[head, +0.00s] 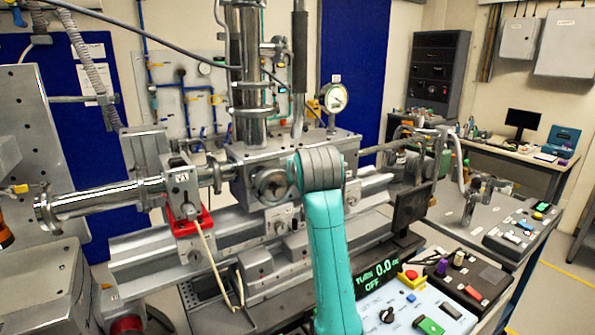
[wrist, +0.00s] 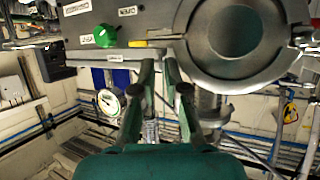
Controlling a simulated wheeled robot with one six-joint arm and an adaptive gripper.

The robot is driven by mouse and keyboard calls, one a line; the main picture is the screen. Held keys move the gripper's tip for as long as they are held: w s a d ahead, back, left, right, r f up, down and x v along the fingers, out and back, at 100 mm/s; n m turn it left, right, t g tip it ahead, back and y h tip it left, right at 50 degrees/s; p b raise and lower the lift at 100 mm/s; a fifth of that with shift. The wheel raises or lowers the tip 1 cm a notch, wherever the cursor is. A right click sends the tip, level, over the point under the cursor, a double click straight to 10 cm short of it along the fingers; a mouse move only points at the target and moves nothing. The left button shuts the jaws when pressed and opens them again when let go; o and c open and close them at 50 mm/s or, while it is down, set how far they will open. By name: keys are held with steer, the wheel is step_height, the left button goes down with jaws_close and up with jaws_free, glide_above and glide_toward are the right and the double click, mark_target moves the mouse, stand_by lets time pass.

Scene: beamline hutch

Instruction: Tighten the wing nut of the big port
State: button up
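A big round grey port (wrist: 240,38) with a clamp ring fills the upper right of the wrist view. Dark clamp hardware (wrist: 303,36) sits at its right side. A yellow-ended part (wrist: 140,43) and a rod lie at its left. I cannot tell for sure which part is the wing nut. My gripper (wrist: 165,78) is open and empty, its fingers apart below and left of the port. In the head view my teal arm hides the gripper. A round port (head: 270,186) shows on the metal chamber just left of my arm; I cannot tell if it is the same one.
A green knob (wrist: 105,36) and labels sit on the grey panel left of the port. In the head view a display (head: 378,273) reads TURN 0.0 and OFF, above a control box (head: 400,310) with a red button. A gauge (head: 334,97) stands on the chamber.

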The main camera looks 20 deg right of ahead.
stand_by(0.4)
steer(key=s+d+r+n+y, duration=0.4)
steer(key=s+n+y, duration=0.15)
steer(key=s, duration=0.35)
steer(key=s+a+f+m+h, duration=0.1)
steer(key=s+f, duration=0.4)
steer(key=f, duration=1.1)
steer(key=s+f+m+h, duration=0.1)
steer(key=s+f+m, duration=0.2)
steer(key=f, duration=1.3)
steer(key=shift+s+a+t, duration=0.3)
steer(key=shift+s+a, duration=0.1)
steer(key=shift+s, duration=0.5)
steer(key=shift+m, duration=0.25)
